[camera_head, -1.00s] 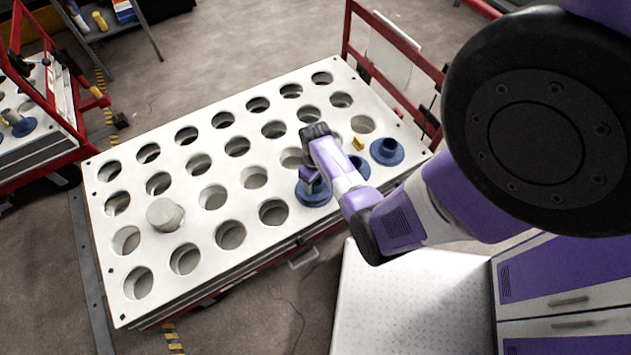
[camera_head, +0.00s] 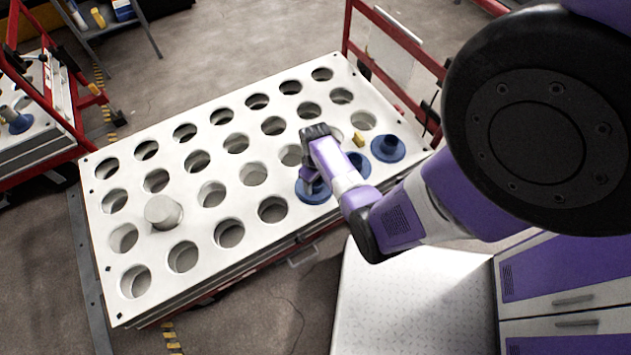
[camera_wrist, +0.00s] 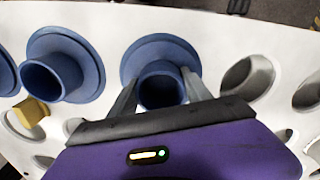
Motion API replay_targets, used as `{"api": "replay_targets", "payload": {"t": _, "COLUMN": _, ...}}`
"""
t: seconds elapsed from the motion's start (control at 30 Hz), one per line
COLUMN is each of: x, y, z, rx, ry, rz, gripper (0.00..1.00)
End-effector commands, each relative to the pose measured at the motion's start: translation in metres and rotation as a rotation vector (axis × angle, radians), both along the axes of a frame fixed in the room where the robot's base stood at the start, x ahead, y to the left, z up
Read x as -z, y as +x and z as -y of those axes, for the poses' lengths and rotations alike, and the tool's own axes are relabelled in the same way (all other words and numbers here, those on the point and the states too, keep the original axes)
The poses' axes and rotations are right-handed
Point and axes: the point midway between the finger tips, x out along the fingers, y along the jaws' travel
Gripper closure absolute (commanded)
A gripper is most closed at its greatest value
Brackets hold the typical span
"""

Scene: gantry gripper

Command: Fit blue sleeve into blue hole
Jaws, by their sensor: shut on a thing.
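A blue flanged sleeve (camera_wrist: 163,86) is between the fingers of my gripper (camera_wrist: 160,92) in the wrist view. The fingers are shut on its narrow tube, and its wide flange spreads out behind them. In the head view this sleeve (camera_head: 313,193) sits at the near right edge of the white perforated board, partly hidden by my gripper (camera_head: 312,176). Its flange appears at the board's surface; I cannot tell how deep it sits. No separate blue-marked hole can be made out. Other blue sleeves stand to the right, one at the board's corner (camera_head: 388,148) and one partly hidden (camera_head: 358,166).
The white board (camera_head: 190,219) has rows of open round holes. A grey cylinder (camera_head: 163,212) stands at its left part, and a small yellow piece (camera_head: 359,139) lies near the blue sleeves. A red frame (camera_head: 395,45) rises behind the board's right end.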

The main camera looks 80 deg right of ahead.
Motion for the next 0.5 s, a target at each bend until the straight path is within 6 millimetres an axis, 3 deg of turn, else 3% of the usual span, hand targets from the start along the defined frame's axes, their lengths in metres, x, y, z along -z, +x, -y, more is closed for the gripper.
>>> {"api": "replay_targets", "payload": {"t": 0.27, "x": 0.0069, "y": 0.0004, "z": 0.0003, "rx": 0.000, "ry": -0.001, "rz": 0.001, "gripper": 0.94}}
{"api": "replay_targets", "payload": {"t": 0.3, "x": 0.0059, "y": 0.0005, "z": 0.0004, "rx": 0.000, "ry": -0.001, "rz": 0.001, "gripper": 0.37}}
{"api": "replay_targets", "payload": {"t": 0.4, "x": 0.0057, "y": 0.0004, "z": 0.0003, "rx": 0.000, "ry": -0.001, "rz": 0.001, "gripper": 0.18}}
{"api": "replay_targets", "payload": {"t": 0.5, "x": 0.0057, "y": 0.0003, "z": 0.0003, "rx": 0.000, "ry": -0.001, "rz": 0.001, "gripper": 0.18}}
